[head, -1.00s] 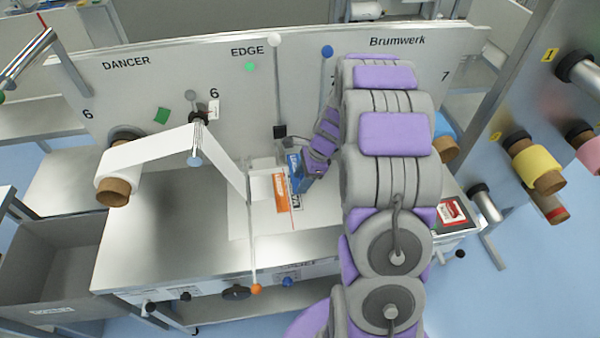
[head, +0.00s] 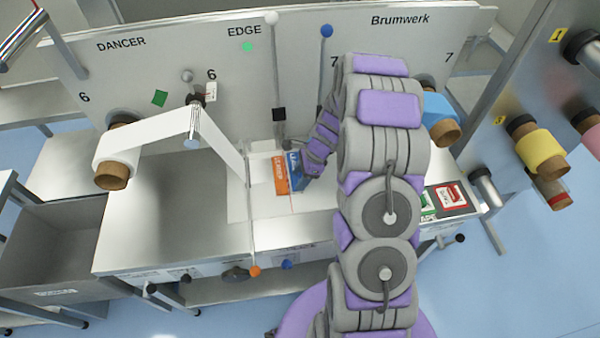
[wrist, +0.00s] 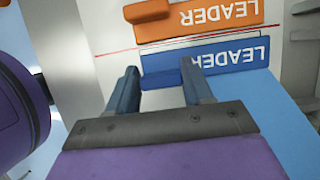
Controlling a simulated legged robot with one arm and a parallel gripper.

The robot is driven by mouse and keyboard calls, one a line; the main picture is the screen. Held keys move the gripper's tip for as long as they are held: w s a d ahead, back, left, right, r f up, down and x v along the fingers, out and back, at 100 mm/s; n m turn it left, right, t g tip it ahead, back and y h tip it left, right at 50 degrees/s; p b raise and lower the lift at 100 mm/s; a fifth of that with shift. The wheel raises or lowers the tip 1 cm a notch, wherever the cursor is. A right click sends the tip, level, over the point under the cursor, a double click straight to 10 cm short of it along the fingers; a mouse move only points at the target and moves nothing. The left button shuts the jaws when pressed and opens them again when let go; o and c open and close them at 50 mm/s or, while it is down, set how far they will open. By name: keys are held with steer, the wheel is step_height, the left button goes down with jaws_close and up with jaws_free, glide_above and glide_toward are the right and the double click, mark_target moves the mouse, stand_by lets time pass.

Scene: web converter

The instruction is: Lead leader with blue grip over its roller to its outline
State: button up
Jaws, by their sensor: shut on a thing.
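My gripper (wrist: 160,92) is shut on the blue grip (wrist: 162,80), which sits between its two fingers in the wrist view. In the head view the blue leader (head: 295,165) is partly hidden by my arm, right of the orange leader (head: 281,178). Light blue web (wrist: 275,115) trails from it in the wrist view. A blue roll (head: 440,118) shows behind my arm.
White web (head: 150,140) runs from the left roll over a roller (head: 192,128) to the table. A thin red line (wrist: 115,47) crosses between the leaders. Levers with white (head: 271,18) and blue knobs (head: 327,31) stand behind. The table's left part (head: 160,215) is clear.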

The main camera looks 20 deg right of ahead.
steer(key=shift+a+f, duration=0.1)
steer(key=shift+a, duration=0.6)
steer(key=shift+d, duration=0.1)
steer(key=shift+d+f, duration=0.2)
steer(key=shift+d, duration=0.4)
steer(key=shift+s+a+f+p, duration=0.15)
steer(key=shift+s+f+p, duration=0.05)
steer(key=shift+f+p, duration=0.1)
stand_by(0.4)
steer(key=o, duration=1)
steer(key=shift+s, duration=0.1)
steer(key=shift+o, duration=0.9)
steer(key=shift+w, duration=0.25)
steer(key=shift+r, duration=0.2)
